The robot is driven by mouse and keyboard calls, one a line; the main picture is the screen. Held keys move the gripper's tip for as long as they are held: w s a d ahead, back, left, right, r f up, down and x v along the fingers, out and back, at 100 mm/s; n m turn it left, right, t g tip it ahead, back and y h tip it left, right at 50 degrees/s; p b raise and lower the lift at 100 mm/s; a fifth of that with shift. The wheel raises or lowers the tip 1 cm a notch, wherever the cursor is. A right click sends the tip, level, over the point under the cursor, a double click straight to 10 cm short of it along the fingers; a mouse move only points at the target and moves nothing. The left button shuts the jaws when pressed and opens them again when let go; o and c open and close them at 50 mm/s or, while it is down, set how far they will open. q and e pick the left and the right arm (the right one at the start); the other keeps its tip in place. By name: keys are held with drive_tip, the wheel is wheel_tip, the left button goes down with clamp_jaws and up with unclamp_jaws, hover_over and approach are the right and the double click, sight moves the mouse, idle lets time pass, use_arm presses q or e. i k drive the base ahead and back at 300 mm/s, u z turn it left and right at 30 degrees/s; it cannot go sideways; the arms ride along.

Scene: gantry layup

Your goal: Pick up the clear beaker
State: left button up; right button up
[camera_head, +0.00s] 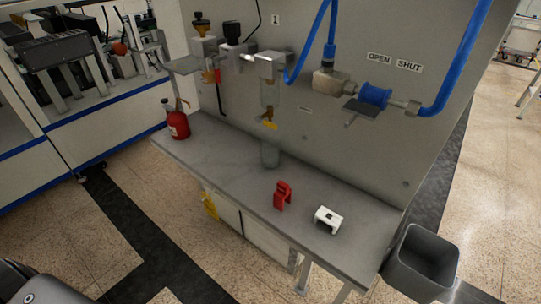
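The clear beaker (270,155) stands upright on the grey shelf (225,150), close to the wall panel and below a vertical fitting with a yellow tag. It looks greyish and see-through, so its rim and contents are hard to make out. Neither of my grippers shows in the head view, and nothing is touching the beaker.
A red bottle (178,121) stands at the shelf's left end. A red clip-like part (282,195) and a white block (328,219) lie right of the beaker. Pipes and a blue valve (374,95) project above. A grey bin (422,262) is at the right end.

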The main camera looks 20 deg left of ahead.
sight(269, 148)
drive_tip(key=u, duration=1.25)
drive_tip(key=k, duration=1.15)
drive_tip(key=z, duration=1.25)
drive_tip(key=i, duration=0.55)
drive_tip(key=z, duration=0.1)
